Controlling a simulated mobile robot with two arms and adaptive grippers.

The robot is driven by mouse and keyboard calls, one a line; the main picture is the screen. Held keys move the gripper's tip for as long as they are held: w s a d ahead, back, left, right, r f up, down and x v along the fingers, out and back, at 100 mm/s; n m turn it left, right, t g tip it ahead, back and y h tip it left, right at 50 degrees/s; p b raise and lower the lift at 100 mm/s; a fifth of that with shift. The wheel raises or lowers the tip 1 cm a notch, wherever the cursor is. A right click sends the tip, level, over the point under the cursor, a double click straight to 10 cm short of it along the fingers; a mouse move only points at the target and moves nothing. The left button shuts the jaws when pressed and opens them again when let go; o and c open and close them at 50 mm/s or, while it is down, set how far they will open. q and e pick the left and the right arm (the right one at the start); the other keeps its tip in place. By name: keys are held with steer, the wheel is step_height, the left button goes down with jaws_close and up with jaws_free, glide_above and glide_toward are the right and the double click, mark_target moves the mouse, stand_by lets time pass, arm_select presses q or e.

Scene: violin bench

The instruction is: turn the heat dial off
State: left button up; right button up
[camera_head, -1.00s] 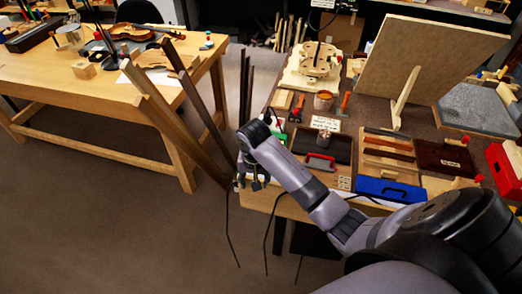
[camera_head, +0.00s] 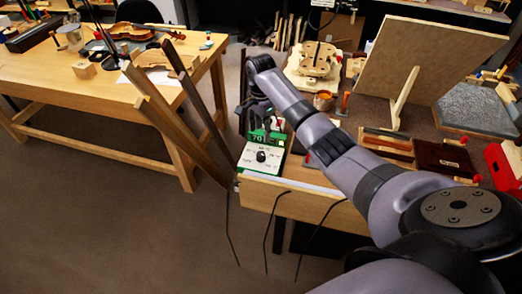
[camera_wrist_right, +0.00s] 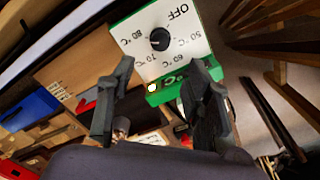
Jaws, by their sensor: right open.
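The heat dial is a small black knob (camera_head: 261,156) on the white face of a green control box (camera_head: 247,170) at the bench's near left corner. The face has temperature marks and a green panel reading 70 behind it. In the right wrist view the dial (camera_wrist_right: 160,38) shows clearly, with OFF printed on the face; I cannot tell exactly where its pointer is. My right gripper (camera_head: 266,118) is over the back of the box, behind the dial. In its wrist view the fingers (camera_wrist_right: 161,66) are apart, empty and clear of the dial. My left gripper is not in view.
A leaning upright board (camera_head: 430,60) and a wooden jig (camera_head: 314,62) stand farther back on the bench. Tall wooden strips (camera_head: 180,125) stand just left of it. Tools and boxes lie right of the control box, partly behind my right arm. Open floor lies in front.

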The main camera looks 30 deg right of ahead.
mark_target(261, 153)
step_height(261, 153, down, 11)
steer(key=shift+b, duration=0.35)
steer(key=shift+c, duration=0.2)
jaws_close()
stand_by(0.4)
